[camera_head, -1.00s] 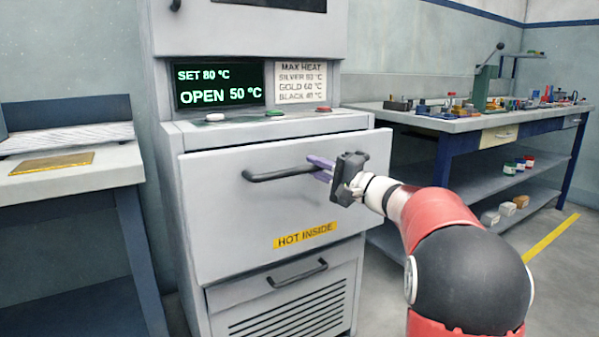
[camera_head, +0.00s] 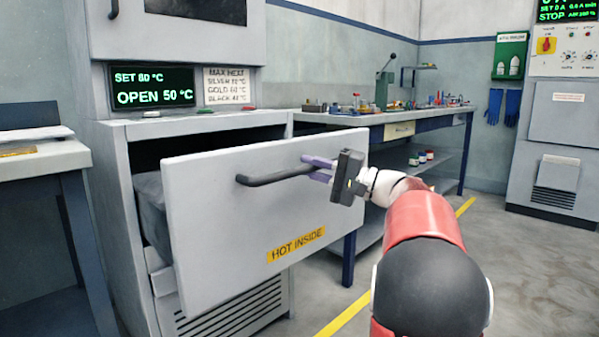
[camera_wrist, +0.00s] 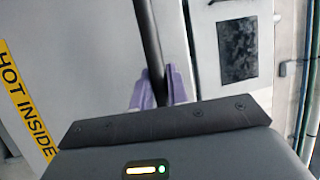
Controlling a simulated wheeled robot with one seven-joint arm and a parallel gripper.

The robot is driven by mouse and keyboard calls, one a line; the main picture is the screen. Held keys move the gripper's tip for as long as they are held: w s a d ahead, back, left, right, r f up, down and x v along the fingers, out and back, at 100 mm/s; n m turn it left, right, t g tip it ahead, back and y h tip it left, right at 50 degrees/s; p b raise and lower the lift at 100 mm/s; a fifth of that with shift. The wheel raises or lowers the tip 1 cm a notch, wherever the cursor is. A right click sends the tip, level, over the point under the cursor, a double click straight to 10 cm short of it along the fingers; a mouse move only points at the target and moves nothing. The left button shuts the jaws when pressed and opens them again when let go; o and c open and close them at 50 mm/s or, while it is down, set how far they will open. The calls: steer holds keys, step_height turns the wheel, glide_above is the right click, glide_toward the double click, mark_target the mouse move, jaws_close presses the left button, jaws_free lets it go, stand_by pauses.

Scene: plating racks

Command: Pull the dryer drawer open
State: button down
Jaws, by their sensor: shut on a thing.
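The dryer drawer (camera_head: 215,215) is a light grey front with a yellow "HOT INSIDE" label, and it stands pulled out from the dryer cabinet (camera_head: 190,128). A dark gap and part of the dark drawer body show behind the front in the head view. The dark bar handle (camera_head: 262,180) runs across the upper part of the front. My gripper (camera_head: 318,168) is shut on the right part of this handle. In the wrist view the purple fingers (camera_wrist: 160,90) sit on both sides of the handle (camera_wrist: 150,45).
A side table (camera_head: 50,160) stands close at the left. A workbench (camera_head: 400,117) with tools is behind at the right. Grey floor at the right is clear.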

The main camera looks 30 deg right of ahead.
steer(key=shift+s+d+f, duration=0.1)
steer(key=shift+s+d, duration=0.05)
steer(key=shift+s, duration=0.35)
steer(key=shift+s+d, duration=0.15)
steer(key=shift+s, duration=0.3)
steer(key=c, duration=1.4)
jaws_free()
steer(key=shift+o, duration=0.2)
steer(key=v, duration=0.7)
steer(key=shift+s+d, duration=0.25)
steer(key=shift+s, duration=0.05)
